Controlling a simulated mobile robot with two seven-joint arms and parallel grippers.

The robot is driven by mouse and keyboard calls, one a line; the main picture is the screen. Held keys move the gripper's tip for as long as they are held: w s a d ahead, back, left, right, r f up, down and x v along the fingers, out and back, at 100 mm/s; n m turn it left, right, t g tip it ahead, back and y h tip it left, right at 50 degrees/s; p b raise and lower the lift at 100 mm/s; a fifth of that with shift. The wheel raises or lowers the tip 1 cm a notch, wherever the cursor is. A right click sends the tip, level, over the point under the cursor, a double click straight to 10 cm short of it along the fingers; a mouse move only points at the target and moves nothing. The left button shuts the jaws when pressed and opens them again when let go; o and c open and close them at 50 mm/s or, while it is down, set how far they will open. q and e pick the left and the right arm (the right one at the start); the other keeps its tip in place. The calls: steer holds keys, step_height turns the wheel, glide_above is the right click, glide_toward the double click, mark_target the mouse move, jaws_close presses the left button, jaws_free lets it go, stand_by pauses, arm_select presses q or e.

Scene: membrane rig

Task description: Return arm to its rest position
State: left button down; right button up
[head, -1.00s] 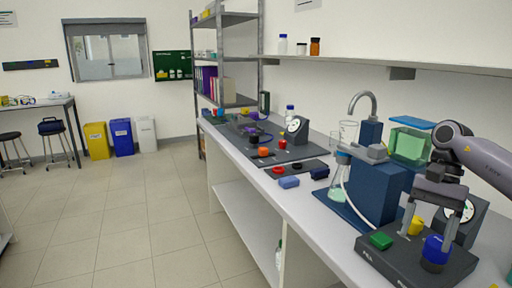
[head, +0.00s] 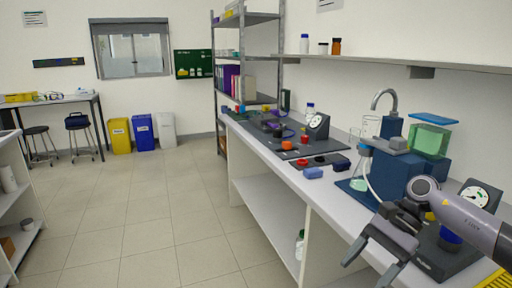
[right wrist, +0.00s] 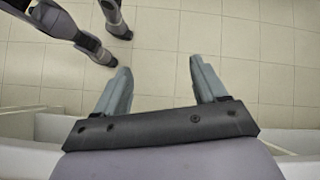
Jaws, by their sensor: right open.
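My right gripper (head: 366,266) is in the lower right of the head view, at the front edge of the bench. Its arm comes in from the right, and its fingers point down and to the left. In the right wrist view the gripper (right wrist: 160,68) is open, with nothing between its two grey fingers and tiled floor beyond them. Behind the arm stands a dark base unit (head: 432,264) with a blue knob (head: 450,238), partly hidden by my arm. My left gripper does not show.
The bench (head: 285,165) runs away along the right. A blue pump-like block (head: 400,172), a flask (head: 360,172), a green-filled tank (head: 430,140) and a dial gauge (head: 474,196) stand near the arm. The floor (head: 170,215) to the left is clear.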

steer(key=s+a+f+m+t+y, duration=0.1)
steer(key=s+a+m+t+y, duration=0.1)
steer(key=a+m+t+y, duration=0.6)
steer(key=s+a+f+m+t+y, duration=0.1)
steer(key=a+f+m+t+y, duration=0.15)
steer(key=a+m, duration=1)
steer(key=s+d+f+n+t+h, duration=0.1)
steer(key=s+d+f+n+h, duration=0.3)
steer(key=f+n, duration=0.3)
steer(key=s+d+f+n+h, duration=0.5)
steer(key=s+f+n+h, duration=0.1)
steer(key=n, duration=1)
steer(key=s+d+f+n+t+h, duration=0.1)
steer(key=s+d+f+n+h, duration=0.4)
steer(key=f+n, duration=0.3)
steer(key=s+n+h, duration=0.1)
steer(key=n, duration=0.2)
steer(key=shift+d+t, duration=0.2)
steer(key=shift+t, duration=0.15)
steer(key=shift+s+n, duration=0.1)
steer(key=shift+n, duration=0.15)
